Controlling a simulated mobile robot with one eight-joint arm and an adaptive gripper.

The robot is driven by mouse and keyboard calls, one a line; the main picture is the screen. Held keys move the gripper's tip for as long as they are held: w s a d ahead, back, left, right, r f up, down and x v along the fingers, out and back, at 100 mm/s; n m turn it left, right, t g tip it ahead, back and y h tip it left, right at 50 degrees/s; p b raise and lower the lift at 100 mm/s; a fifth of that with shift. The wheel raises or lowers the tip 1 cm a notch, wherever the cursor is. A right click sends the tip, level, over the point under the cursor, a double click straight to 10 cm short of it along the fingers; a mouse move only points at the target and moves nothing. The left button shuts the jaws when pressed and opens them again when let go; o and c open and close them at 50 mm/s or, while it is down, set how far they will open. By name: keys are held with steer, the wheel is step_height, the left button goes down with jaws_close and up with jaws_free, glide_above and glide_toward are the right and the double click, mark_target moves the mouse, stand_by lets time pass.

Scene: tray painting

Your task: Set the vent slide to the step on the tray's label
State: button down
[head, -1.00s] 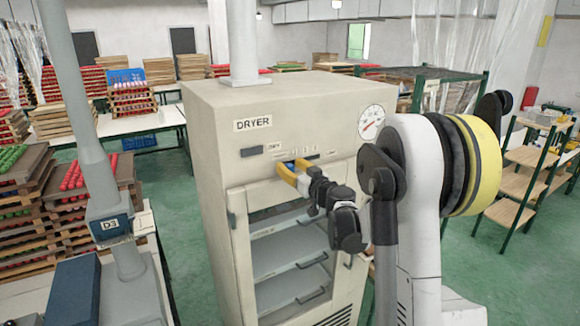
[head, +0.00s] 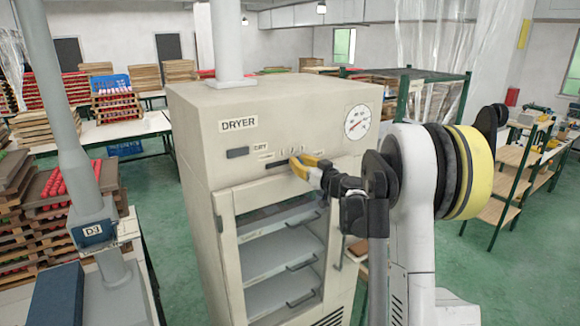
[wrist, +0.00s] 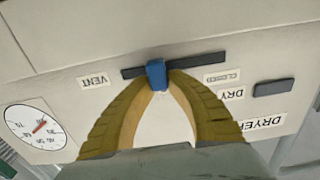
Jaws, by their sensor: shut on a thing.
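The dryer (head: 195,150) is a cream cabinet with a vent slot (wrist: 205,61) on its front panel. In the wrist view, which is upside down, the blue vent slide knob (wrist: 156,72) sits in the slot between my yellow fingertips. My gripper (wrist: 158,84) is shut on it. The knob is nearer the VENT label (wrist: 93,81) than the CLOSED label (wrist: 221,76). In the head view my gripper (head: 297,162) covers the knob and part of the slot. Step marks above the slot are too small to read surely. I cannot make out a tray label.
A round dial (head: 357,122) is at the panel's upper right. Below is the dryer's door (head: 228,240) with several shelves behind it. Left of the dryer stands a grey post with a D3 box (head: 92,232). Stacked trays (head: 30,215) stand further left.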

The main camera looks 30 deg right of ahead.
steer(key=c, duration=1.3)
jaws_free()
steer(key=shift+w+a, duration=0.1)
steer(key=s, duration=1.2)
steer(key=shift+d, duration=0.2)
